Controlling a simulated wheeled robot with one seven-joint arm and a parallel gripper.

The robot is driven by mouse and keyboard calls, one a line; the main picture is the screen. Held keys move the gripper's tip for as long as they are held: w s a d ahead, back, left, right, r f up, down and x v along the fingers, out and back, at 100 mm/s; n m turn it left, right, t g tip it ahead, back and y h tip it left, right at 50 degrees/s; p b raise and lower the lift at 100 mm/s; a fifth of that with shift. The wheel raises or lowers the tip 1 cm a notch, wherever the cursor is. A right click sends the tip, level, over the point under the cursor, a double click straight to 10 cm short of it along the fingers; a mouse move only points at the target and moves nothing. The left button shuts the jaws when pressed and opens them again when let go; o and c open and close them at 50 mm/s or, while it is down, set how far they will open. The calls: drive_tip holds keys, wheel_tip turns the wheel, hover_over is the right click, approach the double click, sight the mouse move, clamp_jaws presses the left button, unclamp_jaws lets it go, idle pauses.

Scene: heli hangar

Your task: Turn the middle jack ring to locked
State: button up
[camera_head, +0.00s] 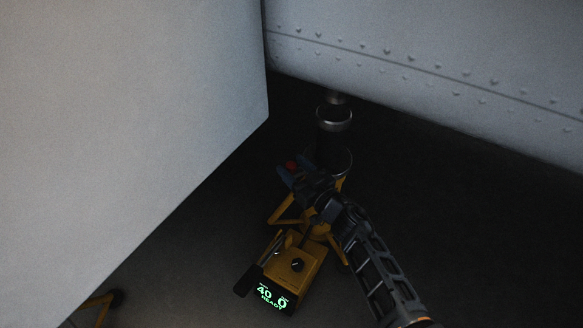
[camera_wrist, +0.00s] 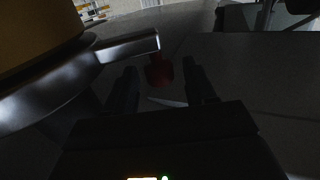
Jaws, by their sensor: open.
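The middle jack (camera_head: 333,135) is a dark column under the grey fuselage, on yellow legs. Its metal ring (camera_head: 345,161) goes around the column; in the wrist view the ring (camera_wrist: 60,90) fills the left side. A metal lever (camera_wrist: 128,47) sticks out from it to the right, with a red knob (camera_wrist: 159,72) at its end. My gripper (camera_head: 295,170) is at the knob. In the wrist view its open fingers (camera_wrist: 160,75) stand either side of the knob, with gaps visible. My gripper hides part of the jack.
A yellow pump box (camera_head: 296,258) at the jack's foot has a black knob and a lit display (camera_head: 271,297) reading 40, 0 and READY. A large grey panel (camera_head: 120,120) fills the left. The grey fuselage (camera_head: 440,70) hangs overhead. Another yellow leg (camera_head: 95,304) shows lower left. Dark floor lies right.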

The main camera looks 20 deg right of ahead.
drive_tip(key=shift+w+a, duration=0.2)
drive_tip(key=shift+w, duration=0.5)
drive_tip(key=shift+c, duration=0.5)
clamp_jaws()
